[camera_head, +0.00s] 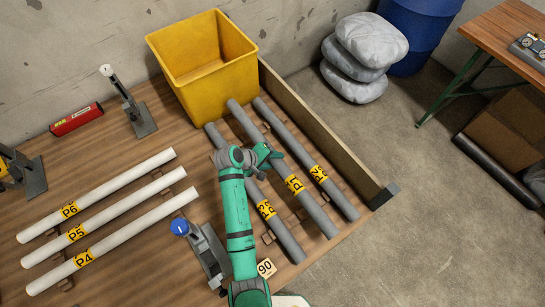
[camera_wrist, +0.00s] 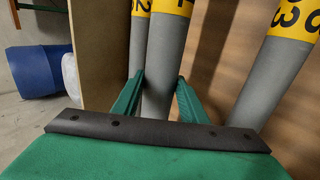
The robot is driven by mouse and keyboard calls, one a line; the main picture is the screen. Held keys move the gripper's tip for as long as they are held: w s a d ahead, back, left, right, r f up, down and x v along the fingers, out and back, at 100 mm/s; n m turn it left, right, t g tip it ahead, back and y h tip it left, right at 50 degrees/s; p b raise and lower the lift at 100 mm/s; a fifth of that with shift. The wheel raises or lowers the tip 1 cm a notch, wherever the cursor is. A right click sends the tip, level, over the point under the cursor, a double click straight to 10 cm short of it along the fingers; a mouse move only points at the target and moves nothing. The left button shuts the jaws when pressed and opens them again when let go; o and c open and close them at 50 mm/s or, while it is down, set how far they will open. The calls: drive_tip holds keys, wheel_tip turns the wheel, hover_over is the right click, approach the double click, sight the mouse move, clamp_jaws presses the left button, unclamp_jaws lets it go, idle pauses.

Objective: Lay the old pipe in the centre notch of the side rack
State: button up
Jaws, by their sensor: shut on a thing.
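The old pipe, grey with a yellow P1 label (camera_head: 294,185), is the middle one of three grey pipes. My gripper (camera_head: 268,155) is shut around it near its middle. In the wrist view the gripper's green fingers (camera_wrist: 159,80) stand on either side of the old pipe (camera_wrist: 160,75). Grey pipe P2 (camera_head: 318,174) lies to its right and grey pipe P3 (camera_head: 266,209) to its left, roughly parallel. Wooden rack supports (camera_head: 268,237) show between the pipes. I cannot tell whether the old pipe touches its centre notch or hangs just above it.
A yellow bin (camera_head: 205,60) stands at the pipes' far ends. A low wooden wall (camera_head: 320,130) runs along the right edge. White pipes P4 (camera_head: 110,243), P5 (camera_head: 105,217) and P6 (camera_head: 100,195) lie at left. A blue-knobbed clamp (camera_head: 205,250) stands beside my arm.

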drive_tip(key=shift+w+d+f, duration=0.1)
drive_tip(key=shift+f, duration=3.25)
drive_tip(key=shift+w+f, duration=0.15)
drive_tip(key=shift+f, duration=0.1)
drive_tip(key=shift+a, duration=0.3)
drive_tip(key=o, duration=1.4)
drive_tip(key=shift+d, duration=0.4)
drive_tip(key=shift+s, duration=0.2)
drive_tip(key=shift+a, duration=0.1)
drive_tip(key=shift+a, duration=0.1)
drive_tip(key=v, duration=1)
drive_tip(key=shift+s+r, duration=0.15)
drive_tip(key=shift+r, duration=0.1)
